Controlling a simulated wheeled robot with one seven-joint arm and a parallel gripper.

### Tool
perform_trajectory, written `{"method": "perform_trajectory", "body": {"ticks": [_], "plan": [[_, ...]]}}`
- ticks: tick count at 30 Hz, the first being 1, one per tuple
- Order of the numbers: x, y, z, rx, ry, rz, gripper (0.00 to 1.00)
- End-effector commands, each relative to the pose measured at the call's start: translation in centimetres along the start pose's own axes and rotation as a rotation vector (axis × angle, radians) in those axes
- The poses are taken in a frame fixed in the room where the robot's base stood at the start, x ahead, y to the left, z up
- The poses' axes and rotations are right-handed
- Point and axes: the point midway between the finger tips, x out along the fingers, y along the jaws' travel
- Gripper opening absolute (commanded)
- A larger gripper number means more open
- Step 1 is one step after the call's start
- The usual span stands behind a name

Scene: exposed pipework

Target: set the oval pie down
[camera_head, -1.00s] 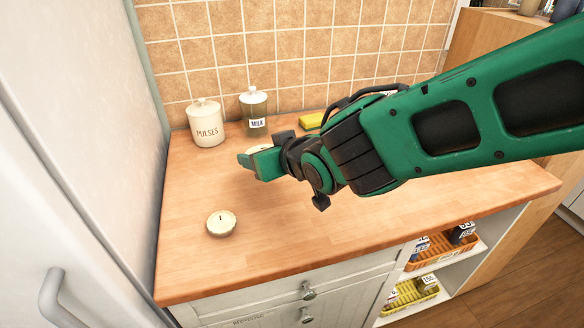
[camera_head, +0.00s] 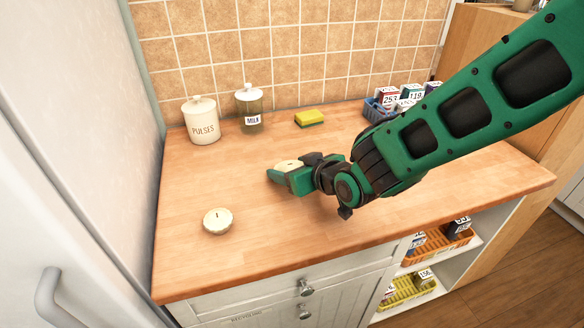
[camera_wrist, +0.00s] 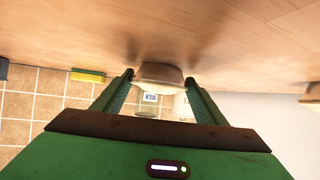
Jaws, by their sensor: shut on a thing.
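My gripper (camera_head: 284,174) is over the middle of the wooden counter (camera_head: 230,270), low near its surface. It is shut on the oval pie (camera_head: 289,165), a pale-topped pie that shows just behind the green fingers. In the wrist view the pie (camera_wrist: 158,74) sits between the two fingers, close to the wood. I cannot tell whether its base touches the counter. A second pie (camera_head: 217,221), round with a pale top and a dark slit, stands on the counter to the left and nearer the front edge.
A PULSES jar (camera_head: 202,121) and a MILK jar (camera_head: 249,107) stand at the back left. A yellow sponge (camera_head: 309,117) lies behind my gripper. A blue basket (camera_head: 376,110) of boxes is at the back right. The counter between my gripper and the round pie is clear.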

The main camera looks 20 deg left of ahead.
Motion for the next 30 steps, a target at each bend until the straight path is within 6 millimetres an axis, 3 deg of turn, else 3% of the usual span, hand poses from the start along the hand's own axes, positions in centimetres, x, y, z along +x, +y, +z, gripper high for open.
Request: {"method": "perform_trajectory", "body": {"ticks": [8,9,11,22,30], "plan": [[0.1,0.0,0.1,0.0,0.001,0.0,0.4],[0.1,0.0,0.1,0.0,0.0,0.0,0.73],[0.1,0.0,0.1,0.0,0.0,0.0,0.84],[-0.2,0.0,-0.1,0.0,0.001,0.0,0.84],[-3.7,0.2,-0.1,0.001,0.003,0.002,0.84]]}}
